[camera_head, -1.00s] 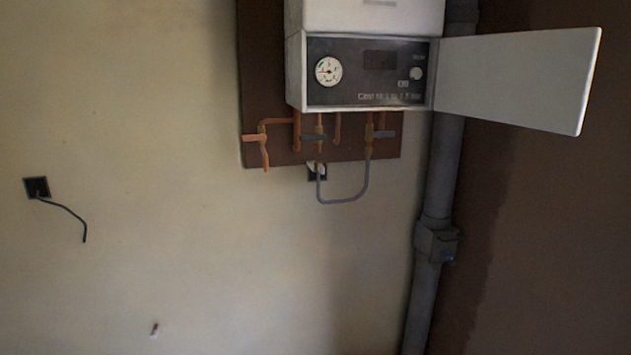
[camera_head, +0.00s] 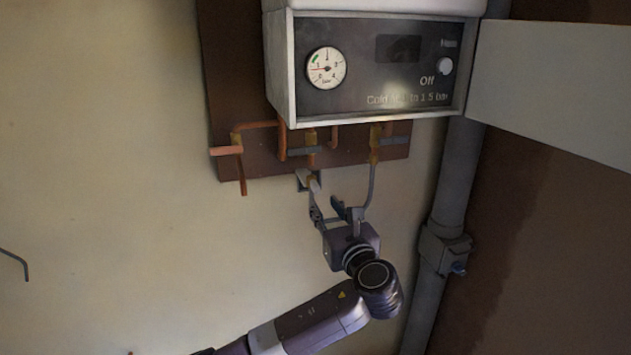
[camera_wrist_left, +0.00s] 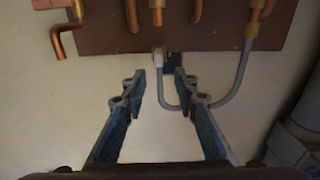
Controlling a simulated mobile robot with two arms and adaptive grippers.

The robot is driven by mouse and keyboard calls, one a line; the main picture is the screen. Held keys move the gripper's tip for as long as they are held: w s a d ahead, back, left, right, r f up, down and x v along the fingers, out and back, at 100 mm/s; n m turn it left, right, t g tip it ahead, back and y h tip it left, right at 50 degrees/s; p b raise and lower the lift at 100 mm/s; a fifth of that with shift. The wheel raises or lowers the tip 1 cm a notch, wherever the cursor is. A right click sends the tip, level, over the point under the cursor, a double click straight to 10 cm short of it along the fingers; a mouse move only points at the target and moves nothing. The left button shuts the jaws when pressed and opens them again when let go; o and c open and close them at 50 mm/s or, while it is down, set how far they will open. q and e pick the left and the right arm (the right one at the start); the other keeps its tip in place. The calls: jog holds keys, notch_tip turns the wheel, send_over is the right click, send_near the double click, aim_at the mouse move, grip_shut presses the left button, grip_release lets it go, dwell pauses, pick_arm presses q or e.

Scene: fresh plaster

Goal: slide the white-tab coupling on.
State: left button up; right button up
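The white-tab coupling (camera_head: 303,180) is at the left end of the grey looped hose (camera_head: 372,185), just below the middle valve's copper and brass stub (camera_head: 312,158). In the left wrist view the pale coupling (camera_wrist_left: 158,56) shows under the stub (camera_wrist_left: 156,14), beyond my fingertips. My left gripper (camera_head: 326,204) is open and empty, pointing up at the coupling from just below. It hides the hose's bottom bend in the head view; in the left wrist view the loop (camera_wrist_left: 215,105) passes behind the right finger. My right gripper is not in view.
The boiler (camera_head: 380,75) hangs above, its white door (camera_head: 560,85) swung out to the right. A copper elbow (camera_head: 232,150) sticks out at the left of the brown board (camera_head: 225,90). A grey waste pipe (camera_head: 457,180) runs down the right side.

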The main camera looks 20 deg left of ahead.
aim_at(317, 190)
pick_arm(q)
jog(key=shift+w+a+r, duration=0.15)
jog(key=shift+r, duration=0.35)
jog(key=shift+w+a+r, duration=0.15)
jog(key=shift+r, duration=0.3)
jog(key=x, duration=0.3)
jog(key=p+x, duration=0.1)
jog(key=x, duration=0.1)
jog(key=shift+w+a+f+p, duration=0.2)
jog(key=shift+w+a+p, duration=0.05)
jog(key=shift+w+p, duration=0.05)
jog(key=shift+w+a, duration=0.25)
jog(key=shift+w, duration=0.3)
jog(key=c, duration=0.6)
grip_shut()
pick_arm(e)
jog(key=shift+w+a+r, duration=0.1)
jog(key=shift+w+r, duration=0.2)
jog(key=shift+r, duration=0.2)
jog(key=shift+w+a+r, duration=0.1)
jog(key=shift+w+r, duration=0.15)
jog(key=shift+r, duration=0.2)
pick_arm(q)
jog(key=shift+r, duration=0.1)
